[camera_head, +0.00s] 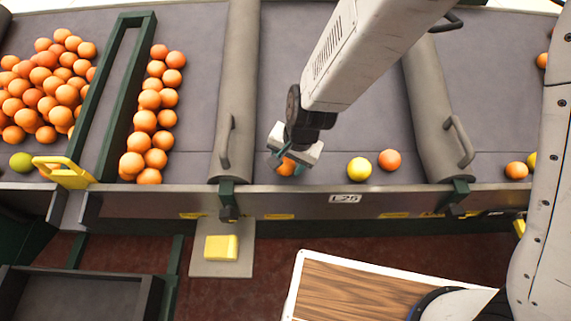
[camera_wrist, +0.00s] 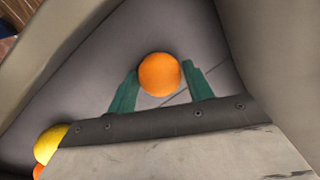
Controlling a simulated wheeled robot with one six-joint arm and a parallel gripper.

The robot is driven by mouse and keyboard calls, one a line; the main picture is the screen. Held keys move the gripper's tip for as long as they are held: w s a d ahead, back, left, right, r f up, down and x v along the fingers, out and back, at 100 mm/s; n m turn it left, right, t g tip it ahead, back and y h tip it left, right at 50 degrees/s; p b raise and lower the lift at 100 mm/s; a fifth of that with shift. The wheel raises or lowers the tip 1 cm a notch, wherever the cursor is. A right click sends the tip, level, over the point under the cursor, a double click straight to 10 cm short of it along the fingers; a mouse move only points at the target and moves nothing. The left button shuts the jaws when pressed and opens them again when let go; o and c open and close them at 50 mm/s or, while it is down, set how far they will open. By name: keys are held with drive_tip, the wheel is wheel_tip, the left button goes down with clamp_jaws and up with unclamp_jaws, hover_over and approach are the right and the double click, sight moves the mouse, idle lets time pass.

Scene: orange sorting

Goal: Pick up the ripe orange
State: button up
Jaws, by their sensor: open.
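A ripe orange (camera_head: 286,167) lies in the middle bay of the grey sorting table, partly hidden by my gripper in the head view. It also shows in the wrist view (camera_wrist: 160,74), where it is fully visible. My gripper (camera_head: 282,160) is over it, with its green fingers (camera_wrist: 158,88) open, one on each side of the orange. I cannot tell whether the fingers touch it. A yellow fruit (camera_head: 359,169) and another orange (camera_head: 389,160) lie to the right in the same bay. The yellow fruit shows at the lower left of the wrist view (camera_wrist: 49,145).
Grey padded dividers (camera_head: 237,90) and (camera_head: 432,100) bound the bay on both sides. Many oranges (camera_head: 45,85) fill the left bays, with a green fruit (camera_head: 21,162) at the front. The front ledge (camera_head: 300,203) runs below. The bay's back is clear.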

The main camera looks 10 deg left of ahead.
drive_tip(key=c, duration=0.6)
drive_tip(key=shift+c, duration=0.2)
